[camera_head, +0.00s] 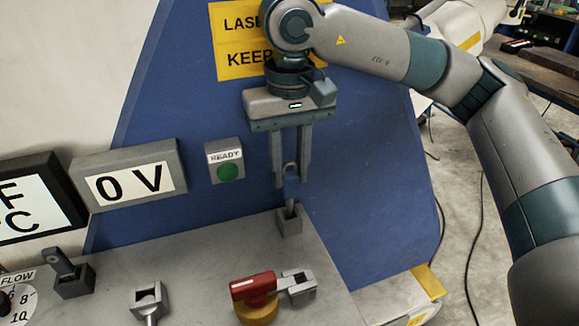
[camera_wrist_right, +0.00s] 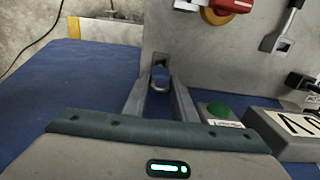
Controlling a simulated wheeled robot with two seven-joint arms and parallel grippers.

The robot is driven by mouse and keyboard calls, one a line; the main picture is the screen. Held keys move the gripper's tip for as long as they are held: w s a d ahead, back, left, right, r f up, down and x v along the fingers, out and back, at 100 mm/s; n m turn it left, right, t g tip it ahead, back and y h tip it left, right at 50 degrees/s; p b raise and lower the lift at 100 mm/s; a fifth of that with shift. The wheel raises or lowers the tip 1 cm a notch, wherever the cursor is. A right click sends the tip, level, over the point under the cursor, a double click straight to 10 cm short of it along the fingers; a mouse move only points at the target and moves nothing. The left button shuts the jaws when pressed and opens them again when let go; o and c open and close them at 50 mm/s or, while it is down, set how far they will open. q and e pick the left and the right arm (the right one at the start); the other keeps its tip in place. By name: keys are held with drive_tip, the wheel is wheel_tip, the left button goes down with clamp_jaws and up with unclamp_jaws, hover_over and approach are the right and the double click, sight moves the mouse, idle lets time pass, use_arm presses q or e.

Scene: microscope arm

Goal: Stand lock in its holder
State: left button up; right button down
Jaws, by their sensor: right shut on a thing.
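A small grey holder (camera_head: 289,222) stands on the grey ledge at the foot of the blue panel, directly below the lock. The lock's lower end meets the holder's opening; I cannot tell how deep it sits. My left gripper is not in view.
A red-handled switch (camera_head: 252,286) on a yellow base, with a grey hasp (camera_head: 298,286), is on the ledge in front. A green READY button (camera_head: 228,172) is on the panel.

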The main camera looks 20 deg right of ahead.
sight(292, 197)
drive_tip(key=shift+b, duration=0.3)
idle(0.8)
drive_tip(key=shift+b, duration=0.6)
idle(0.8)
drive_tip(key=shift+f+b, duration=1.6)
drive_tip(key=shift+f, duration=0.2)
drive_tip(key=shift+s+d+f+b, duration=0.15)
drive_tip(key=shift+s+f+b, duration=0.15)
drive_tip(key=shift+f+b, duration=0.35)
